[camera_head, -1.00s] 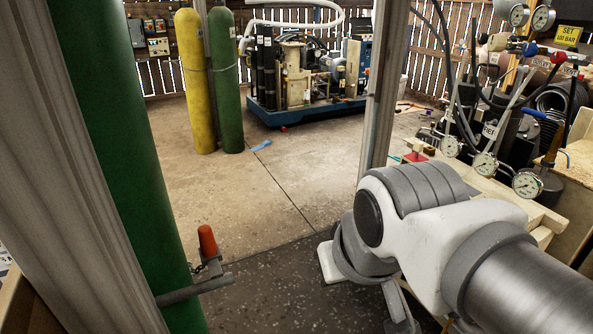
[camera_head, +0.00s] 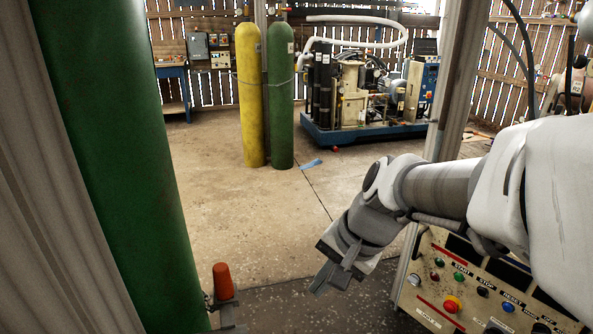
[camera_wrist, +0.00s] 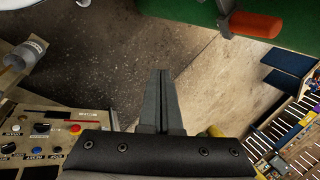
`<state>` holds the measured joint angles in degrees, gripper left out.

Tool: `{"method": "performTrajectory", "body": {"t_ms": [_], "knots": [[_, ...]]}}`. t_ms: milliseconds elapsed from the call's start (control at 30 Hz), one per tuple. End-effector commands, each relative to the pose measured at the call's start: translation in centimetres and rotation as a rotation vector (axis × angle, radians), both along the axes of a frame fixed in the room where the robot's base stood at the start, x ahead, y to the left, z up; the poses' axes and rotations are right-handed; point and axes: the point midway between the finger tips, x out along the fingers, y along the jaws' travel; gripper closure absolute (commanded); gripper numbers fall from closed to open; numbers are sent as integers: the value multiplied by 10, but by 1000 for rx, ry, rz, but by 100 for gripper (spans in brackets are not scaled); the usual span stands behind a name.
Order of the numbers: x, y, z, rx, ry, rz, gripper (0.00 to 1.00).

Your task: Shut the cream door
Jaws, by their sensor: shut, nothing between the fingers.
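I cannot make out a cream door in either view. A cream control panel (camera_head: 470,285) with several coloured buttons is at the lower right of the head view, partly behind my arm. It also shows at the lower left of the wrist view (camera_wrist: 40,128). My gripper (camera_head: 322,280) is shut and empty, pointing down and left over the floor, to the left of the panel. In the wrist view its fingers (camera_wrist: 160,75) are together in front of bare floor and touch nothing.
A large green cylinder (camera_head: 115,150) and a red-orange handle (camera_head: 223,282) stand close on the left. A grey post (camera_head: 455,80) rises behind my arm. Yellow (camera_head: 249,95) and green cylinders (camera_head: 281,95) and a compressor unit (camera_head: 350,95) stand farther back.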

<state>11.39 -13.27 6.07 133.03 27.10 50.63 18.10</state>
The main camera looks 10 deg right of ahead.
Motion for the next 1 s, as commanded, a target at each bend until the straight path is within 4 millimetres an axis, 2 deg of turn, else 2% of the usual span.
{"method": "performTrajectory", "body": {"t_ms": [33, 267, 467, 667, 767, 1000], "knots": [[12, -1, -16, 62, 54, -83, 100], [70, -11, -58, 390, 291, -519, 100], [122, -38, -97, 708, 506, -901, 100], [171, -86, -136, 1063, 723, -1261, 100], [191, -117, -157, 1256, 832, -1423, 100], [224, -209, -212, 1765, 1093, -1735, 100]]}}
